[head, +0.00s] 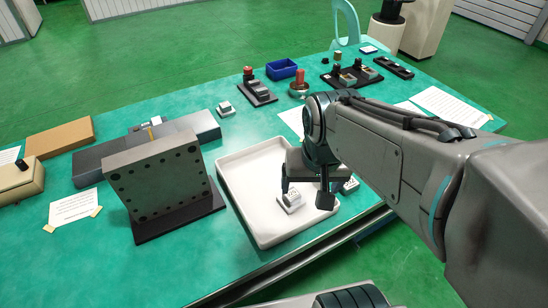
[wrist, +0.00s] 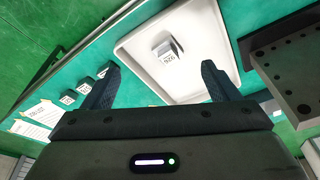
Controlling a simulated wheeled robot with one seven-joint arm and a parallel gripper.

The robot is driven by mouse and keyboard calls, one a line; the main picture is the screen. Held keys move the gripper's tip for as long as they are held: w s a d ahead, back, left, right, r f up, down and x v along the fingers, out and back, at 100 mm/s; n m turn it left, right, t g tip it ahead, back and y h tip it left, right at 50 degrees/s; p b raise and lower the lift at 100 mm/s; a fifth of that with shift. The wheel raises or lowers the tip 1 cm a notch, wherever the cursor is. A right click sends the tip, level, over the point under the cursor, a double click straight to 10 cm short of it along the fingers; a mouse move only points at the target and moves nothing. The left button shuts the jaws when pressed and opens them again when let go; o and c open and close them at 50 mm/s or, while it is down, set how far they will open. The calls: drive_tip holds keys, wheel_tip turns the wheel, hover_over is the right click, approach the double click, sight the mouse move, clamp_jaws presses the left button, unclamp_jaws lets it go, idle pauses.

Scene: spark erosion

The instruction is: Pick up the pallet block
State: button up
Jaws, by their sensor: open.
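A small pale grey pallet block (head: 291,201) with markings on its top sits in the white tray (head: 238,207), near the tray's right side. In the wrist view the block (wrist: 167,50) shows dark markings on one face and lies beyond my fingertips, between their lines. My gripper (head: 305,194) is open and empty over the tray, pointing down, just above and beside the block. Its two dark fingers also show in the wrist view (wrist: 160,70), apart from the block.
A tall grey plate with holes (head: 158,180) stands on a dark base left of the tray. Another small block (head: 350,185) lies right of the tray, partly hidden by my arm. A similar block (head: 226,109) lies behind the tray. A blue bin (head: 281,69) stands farther back.

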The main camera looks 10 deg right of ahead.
drive_tip(key=w+f+m+g+b, duration=0.25)
drive_tip(key=w+f+m, duration=0.35)
drive_tip(key=w+m, duration=0.55)
hover_over(292, 194)
drive_tip(key=f, duration=0.8)
drive_tip(key=shift+d+f, duration=0.15)
drive_tip(key=shift+d, duration=0.15)
drive_tip(key=shift+a+f, duration=0.15)
drive_tip(key=shift+f, duration=1.25)
drive_tip(key=shift+a+f, duration=0.15)
drive_tip(key=shift+f, duration=1.25)
drive_tip(key=c, duration=1.2)
drive_tip(key=shift+c, duration=1)
drive_tip(key=shift+r, duration=0.1)
